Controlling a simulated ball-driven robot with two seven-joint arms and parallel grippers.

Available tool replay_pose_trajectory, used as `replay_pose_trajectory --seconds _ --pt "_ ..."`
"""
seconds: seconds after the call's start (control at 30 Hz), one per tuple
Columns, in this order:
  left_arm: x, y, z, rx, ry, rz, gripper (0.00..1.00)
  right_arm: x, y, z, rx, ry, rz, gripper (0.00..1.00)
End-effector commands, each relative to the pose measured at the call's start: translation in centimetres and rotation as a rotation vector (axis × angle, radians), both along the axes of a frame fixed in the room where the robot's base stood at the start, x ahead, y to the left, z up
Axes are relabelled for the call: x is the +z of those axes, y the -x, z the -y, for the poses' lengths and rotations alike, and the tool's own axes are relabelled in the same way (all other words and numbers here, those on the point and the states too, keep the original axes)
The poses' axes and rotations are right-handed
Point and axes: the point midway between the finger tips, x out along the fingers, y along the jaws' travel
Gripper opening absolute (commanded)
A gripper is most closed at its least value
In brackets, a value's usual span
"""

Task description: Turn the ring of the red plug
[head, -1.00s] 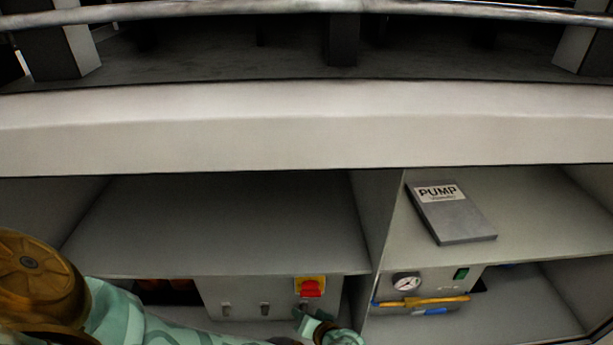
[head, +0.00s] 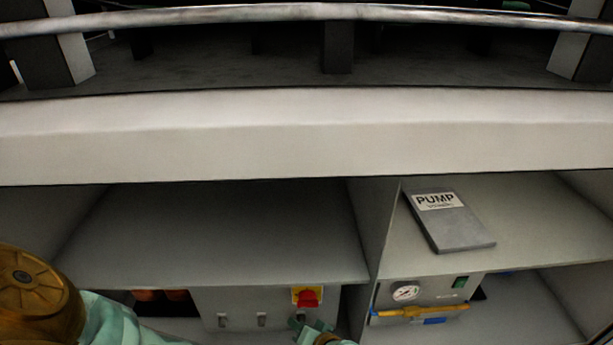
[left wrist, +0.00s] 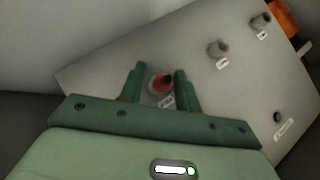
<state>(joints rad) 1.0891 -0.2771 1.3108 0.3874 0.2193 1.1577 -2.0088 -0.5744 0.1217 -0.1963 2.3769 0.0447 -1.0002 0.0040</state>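The red plug (left wrist: 165,80) shows in the left wrist view on a light grey panel (left wrist: 100,80), with a grey ring (left wrist: 152,86) around its base and a small label below it. My left gripper (left wrist: 160,70) is open, with one green finger on each side of the plug. I cannot tell whether either finger touches the ring. In the head view my left gripper (head: 298,324) is low in the frame, in front of the lower panel, and the plug cannot be made out there. My right gripper is not in view.
The wrist view shows other grey sockets (left wrist: 218,48) with labels and an orange part at the upper right. In the head view a red switch (head: 307,297) on yellow is just above my gripper. A shelf (head: 220,240) overhangs it. A PUMP binder (head: 455,225) lies to the right.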

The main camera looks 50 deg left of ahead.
Motion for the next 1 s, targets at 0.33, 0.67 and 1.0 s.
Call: replay_pose_trajectory --seconds 0.33,0.67,1.0 --pt "4.0 0.4 5.7 -0.004 0.003 0.007 0.33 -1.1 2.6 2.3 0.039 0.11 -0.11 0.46" --pt "7.7 1.2 12.2 -0.004 0.001 0.004 0.33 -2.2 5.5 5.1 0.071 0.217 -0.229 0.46" --pt "8.4 1.5 13.8 -0.001 -0.001 0.0 0.33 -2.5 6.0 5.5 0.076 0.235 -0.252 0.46"
